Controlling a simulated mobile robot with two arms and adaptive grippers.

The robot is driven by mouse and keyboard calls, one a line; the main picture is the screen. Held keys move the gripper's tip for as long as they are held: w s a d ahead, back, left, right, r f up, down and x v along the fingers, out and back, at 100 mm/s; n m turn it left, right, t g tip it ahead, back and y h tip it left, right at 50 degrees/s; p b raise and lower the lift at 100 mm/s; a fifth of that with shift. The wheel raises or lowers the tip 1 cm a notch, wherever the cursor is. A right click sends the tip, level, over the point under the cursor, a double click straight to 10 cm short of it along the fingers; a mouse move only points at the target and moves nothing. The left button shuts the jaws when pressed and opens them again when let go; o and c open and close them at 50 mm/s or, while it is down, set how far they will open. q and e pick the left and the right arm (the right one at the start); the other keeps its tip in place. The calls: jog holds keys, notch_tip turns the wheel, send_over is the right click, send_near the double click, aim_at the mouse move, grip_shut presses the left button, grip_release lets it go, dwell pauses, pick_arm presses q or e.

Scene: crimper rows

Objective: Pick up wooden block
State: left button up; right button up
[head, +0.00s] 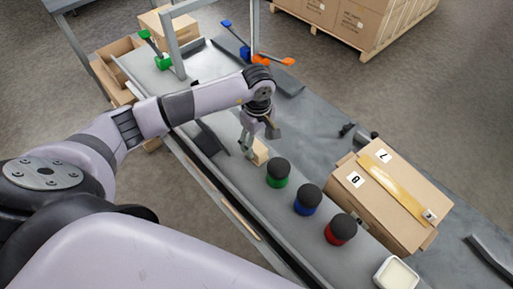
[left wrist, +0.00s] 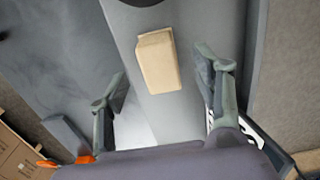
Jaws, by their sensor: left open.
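The wooden block (head: 259,153) is a small pale tan block on the grey bench, just below my left gripper in the head view. In the left wrist view the wooden block (left wrist: 158,62) lies ahead of the fingertips, roughly between their lines. My left gripper (head: 257,140) is open and empty, pointing down over the bench. Its two fingers show wide apart in the left wrist view (left wrist: 163,75). In the head view the gripper partly hides the block. I cannot tell whether a finger touches it. My right gripper is not in view.
Green (head: 277,173), blue (head: 307,199) and red (head: 340,229) black-topped cylinders stand in a row beyond the block. A large cardboard box (head: 387,205) stands to the right. A white tray (head: 396,274) sits at the lower right. Coloured levers (head: 274,60) are at the back.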

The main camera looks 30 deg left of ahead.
aim_at(256, 146)
pick_arm(q)
jog(key=shift+f, duration=0.6)
jog(key=shift+a+f+p, duration=0.1)
jog(key=shift+f+p, duration=0.2)
jog(key=f, duration=0.1)
jog(key=f+p, duration=0.1)
jog(key=f, duration=0.1)
jog(key=shift+w+a+f, duration=0.2)
jog(key=shift+a+f, duration=0.05)
jog(key=shift+f, duration=0.5)
jog(key=shift+c, duration=0.5)
jog(key=c, duration=1.2)
